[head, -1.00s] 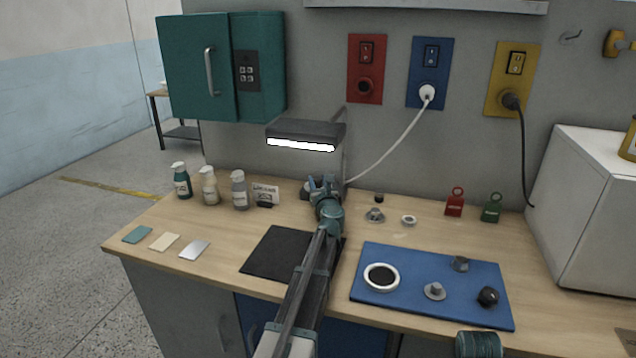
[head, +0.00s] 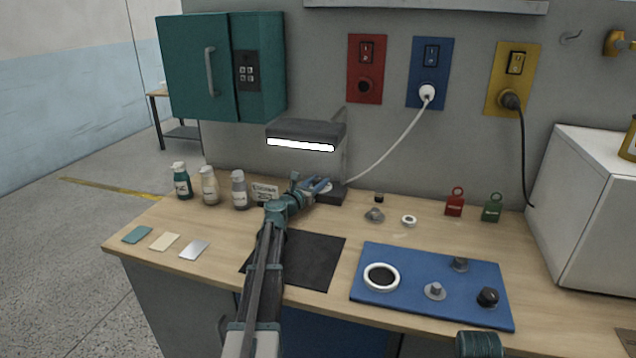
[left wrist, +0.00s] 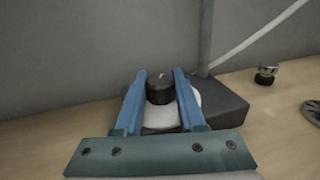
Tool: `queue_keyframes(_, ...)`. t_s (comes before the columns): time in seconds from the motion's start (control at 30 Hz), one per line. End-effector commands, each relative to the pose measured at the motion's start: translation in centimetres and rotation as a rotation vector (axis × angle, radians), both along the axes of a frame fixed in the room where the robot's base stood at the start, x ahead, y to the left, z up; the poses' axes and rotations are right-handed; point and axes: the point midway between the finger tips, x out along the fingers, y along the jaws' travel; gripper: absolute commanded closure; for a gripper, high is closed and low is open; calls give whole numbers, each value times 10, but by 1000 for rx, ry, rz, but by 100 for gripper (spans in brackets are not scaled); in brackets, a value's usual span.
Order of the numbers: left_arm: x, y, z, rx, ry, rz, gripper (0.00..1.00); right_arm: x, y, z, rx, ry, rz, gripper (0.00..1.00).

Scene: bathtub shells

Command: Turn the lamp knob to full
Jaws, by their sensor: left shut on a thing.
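The lamp (head: 305,134) stands at the back of the bench, with a dark head and a bright white light strip. Its dark base (left wrist: 222,105) carries a black knob (left wrist: 160,88) on a white disc (left wrist: 162,116). The knob's top has a small light mark. My left gripper (head: 324,186) reaches the base from the left in the head view. In the left wrist view its two blue fingers (left wrist: 160,90) stand on either side of the knob and are shut on it. The gripper hides most of the knob in the head view.
A black mat (head: 312,262) lies below my left arm. Several bottles (head: 209,187) and a small sign (head: 264,191) stand to the left. A white cord (head: 385,150) runs from the blue wall plate (head: 430,65) toward the lamp. A blue board (head: 405,300) with parts lies right.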

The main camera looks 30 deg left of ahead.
Motion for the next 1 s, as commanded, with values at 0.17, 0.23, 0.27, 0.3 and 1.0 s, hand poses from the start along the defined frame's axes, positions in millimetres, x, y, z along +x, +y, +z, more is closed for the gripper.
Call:
queue_keyframes(0.17,1,3,0,0,0,-94,100,0,0,0,0,0,0,50)
queue_keyframes(0.23,1,2,0,0,0,-123,100,0,0,0,0,0,0,50)
queue_keyframes(0.27,1,2,0,0,0,-134,100,0,0,0,0,0,0,50)
queue_keyframes(0.3,1,2,0,0,0,-146,100,0,0,0,0,0,0,50)
queue_keyframes(1.0,1,0,0,0,0,-194,56,0,0,0,0,0,0,50)
